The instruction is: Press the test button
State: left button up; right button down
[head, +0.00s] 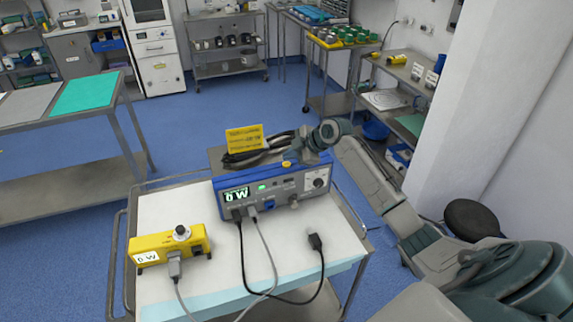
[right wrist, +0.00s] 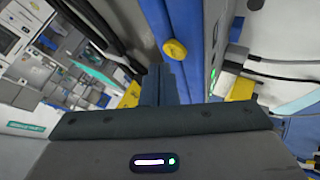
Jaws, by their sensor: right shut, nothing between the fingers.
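The blue and grey generator unit (head: 233,212) stands on the cart, with a green "0 W" display on its front. A round yellow button (head: 287,163) sits on its blue top edge; I take it for the test button. It also shows in the right wrist view (right wrist: 174,50). My right gripper (head: 292,154) is shut and empty right by this button. In the right wrist view its fingertips (right wrist: 158,75) are just below the button; I cannot tell whether they touch it. My left gripper is not in view.
A yellow box (head: 150,246) with a knob and a "0 W" display sits on the cart at left. A loose black plug (head: 315,241) lies on the white cart top (head: 210,285). Black cables and a yellow label (head: 244,139) are on the unit's top.

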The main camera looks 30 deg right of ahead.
aim_at(290, 165)
jog(key=shift+f, duration=0.4)
jog(key=shift+f+b, duration=0.4)
jog(key=shift+b, duration=0.15)
dwell(0.4)
jog(key=shift+r, duration=0.1)
jog(key=shift+r+p, duration=0.55)
jog(key=shift+r, duration=0.15)
jog(key=shift+r, duration=0.1)
jog(key=shift+r+p, duration=1.7)
jog(key=shift+r, duration=0.8)
jog(key=shift+f, duration=0.1)
jog(key=shift+f, duration=0.1)
